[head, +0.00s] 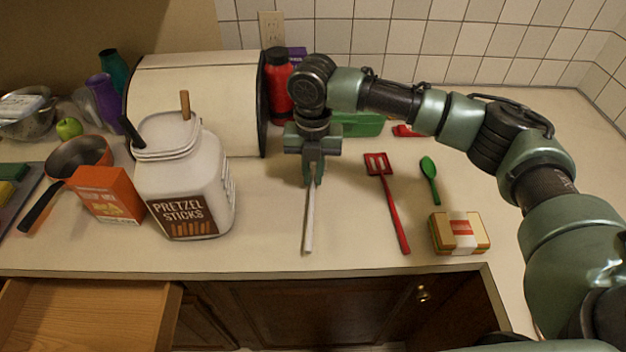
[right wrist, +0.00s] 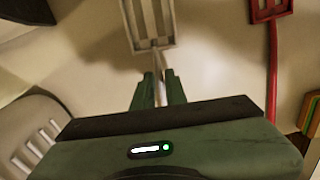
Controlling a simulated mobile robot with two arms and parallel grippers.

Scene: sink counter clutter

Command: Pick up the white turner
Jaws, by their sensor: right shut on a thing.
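The white turner (head: 309,222) is in my right gripper (head: 313,176) above the middle of the counter. In the head view its pale handle points toward the counter's front edge, and its head is hidden behind the gripper. In the right wrist view the turner's slotted head (right wrist: 150,22) shows beyond the fingers. There the fingers of my right gripper (right wrist: 158,90) are shut on the thin handle. I cannot tell whether the turner touches the counter. My left gripper is not in view.
A red slotted turner (head: 388,203), a green spoon (head: 430,178) and a sandwich (head: 460,234) lie to the right. A pretzel jar (head: 205,175) and an orange box (head: 108,196) stand left. A red bottle (head: 277,88) stands behind. A drawer (head: 85,315) is open at front left.

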